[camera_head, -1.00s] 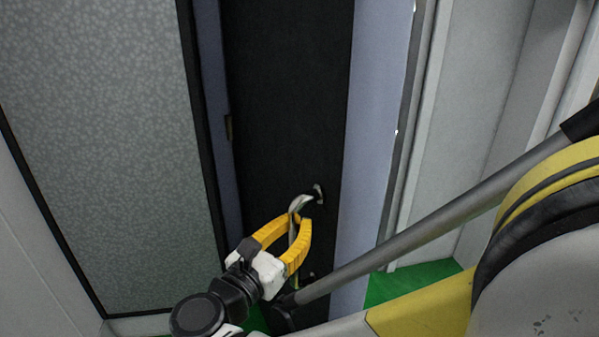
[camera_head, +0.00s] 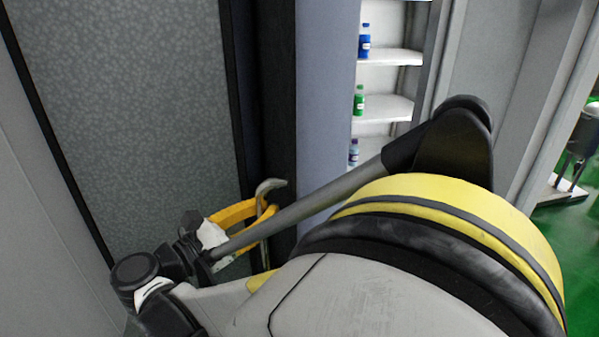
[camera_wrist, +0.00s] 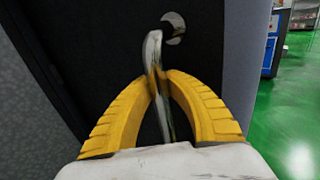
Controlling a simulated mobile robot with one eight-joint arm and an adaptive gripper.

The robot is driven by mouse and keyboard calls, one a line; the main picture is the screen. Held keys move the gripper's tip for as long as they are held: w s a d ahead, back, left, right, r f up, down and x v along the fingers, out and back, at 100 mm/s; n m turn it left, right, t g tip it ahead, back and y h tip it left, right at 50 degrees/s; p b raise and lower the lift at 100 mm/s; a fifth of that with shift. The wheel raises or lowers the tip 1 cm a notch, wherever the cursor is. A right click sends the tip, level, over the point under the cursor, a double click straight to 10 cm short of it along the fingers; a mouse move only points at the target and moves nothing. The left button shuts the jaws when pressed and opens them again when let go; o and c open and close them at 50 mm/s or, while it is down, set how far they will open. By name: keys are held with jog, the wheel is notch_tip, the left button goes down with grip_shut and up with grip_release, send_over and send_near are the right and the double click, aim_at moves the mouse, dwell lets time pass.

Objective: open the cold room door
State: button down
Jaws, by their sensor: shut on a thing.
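The cold room door shows in the head view as a dark panel with a blue-grey edge (camera_head: 325,100). It stands ajar, with a gap to its right onto white shelves. In the wrist view the dark door face (camera_wrist: 100,60) fills the left and middle. A curved metal handle (camera_wrist: 152,60) sticks out from a round mount on it; its top also shows in the head view (camera_head: 268,185). My yellow-fingered gripper (camera_wrist: 160,85) is shut around the handle's hanging grip. In the head view my gripper (camera_head: 262,212) is partly hidden behind my arm.
White shelves (camera_head: 385,108) with blue and green bottles (camera_head: 359,100) show through the opening. A grey speckled panel (camera_head: 130,110) stands close on the left. Green floor (camera_head: 570,250) is open at the right.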

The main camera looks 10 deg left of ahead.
jog(key=shift+s+d+f, duration=0.1)
jog(key=shift+s+f, duration=0.1)
jog(key=c, duration=1.6)
grip_release()
jog(key=shift+s, duration=0.1)
jog(key=o, duration=0.3)
jog(key=shift+s+r, duration=0.2)
jog(key=shift+s, duration=0.05)
jog(key=shift+o, duration=0.2)
jog(key=v, duration=1.1)
jog(key=shift+s+a, duration=0.15)
jog(key=shift+a, duration=0.25)
